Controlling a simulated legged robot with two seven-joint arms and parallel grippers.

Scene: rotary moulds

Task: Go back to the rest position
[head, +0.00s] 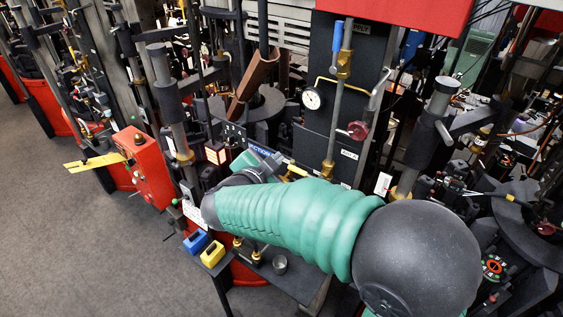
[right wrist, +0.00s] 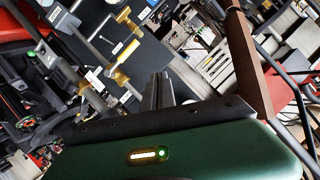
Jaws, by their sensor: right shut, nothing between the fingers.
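My right arm, with green ribbed sleeves and a black joint, reaches from the lower right of the head view towards the machine. My right gripper (head: 268,166) is at its far end, in front of the machine, small and partly hidden by the wrist. In the right wrist view the two dark fingers of my right gripper (right wrist: 160,91) stand close together with nothing between them. My left gripper is not in view.
A rotary moulding machine with posts, pipes and a pressure gauge (head: 312,98) fills the back. A brown chute (head: 254,80) stands beyond the gripper. A red control box (head: 146,168), a blue block (head: 196,242) and a yellow block (head: 213,254) are nearer. Grey floor is clear at left.

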